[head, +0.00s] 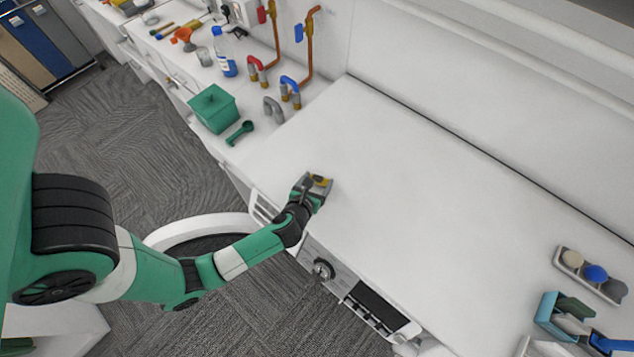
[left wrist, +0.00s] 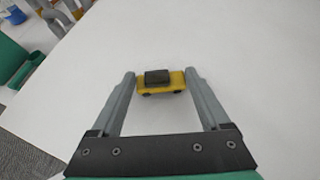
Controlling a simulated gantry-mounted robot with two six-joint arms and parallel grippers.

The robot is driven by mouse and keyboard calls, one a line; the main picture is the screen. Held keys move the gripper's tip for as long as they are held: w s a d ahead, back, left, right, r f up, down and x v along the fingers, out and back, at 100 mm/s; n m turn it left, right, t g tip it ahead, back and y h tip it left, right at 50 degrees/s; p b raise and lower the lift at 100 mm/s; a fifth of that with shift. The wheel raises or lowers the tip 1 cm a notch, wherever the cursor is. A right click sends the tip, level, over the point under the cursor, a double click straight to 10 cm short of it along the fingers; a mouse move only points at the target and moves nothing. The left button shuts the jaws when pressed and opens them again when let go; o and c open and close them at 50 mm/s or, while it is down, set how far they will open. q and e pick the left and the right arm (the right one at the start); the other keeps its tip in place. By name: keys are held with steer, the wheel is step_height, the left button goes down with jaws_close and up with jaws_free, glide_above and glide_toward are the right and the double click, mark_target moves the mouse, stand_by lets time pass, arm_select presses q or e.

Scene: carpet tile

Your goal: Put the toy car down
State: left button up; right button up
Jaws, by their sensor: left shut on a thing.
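The toy car (left wrist: 161,83) is small and yellow with a dark roof. In the left wrist view it sits between the two grey fingertips of my left gripper (left wrist: 160,76), which is shut on it. In the head view the left gripper (head: 312,186) is over the near left part of the white top (head: 430,210), and the car shows only as a small yellow patch (head: 321,180). I cannot tell whether the car touches the surface. My right gripper is in neither view.
A tray of round items (head: 592,272) and a blue caddy (head: 548,315) are at the right. The middle of the white top is clear.

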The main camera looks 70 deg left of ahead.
arm_select(q)
steer(key=shift+f, duration=0.3)
steer(key=shift+f, duration=0.1)
steer(key=o, duration=1.2)
steer(key=shift+r, duration=0.2)
steer(key=v, duration=1.2)
steer(key=shift+d+f+p, duration=0.1)
steer(key=shift+f+p, duration=0.1)
steer(key=shift+p, duration=0.15)
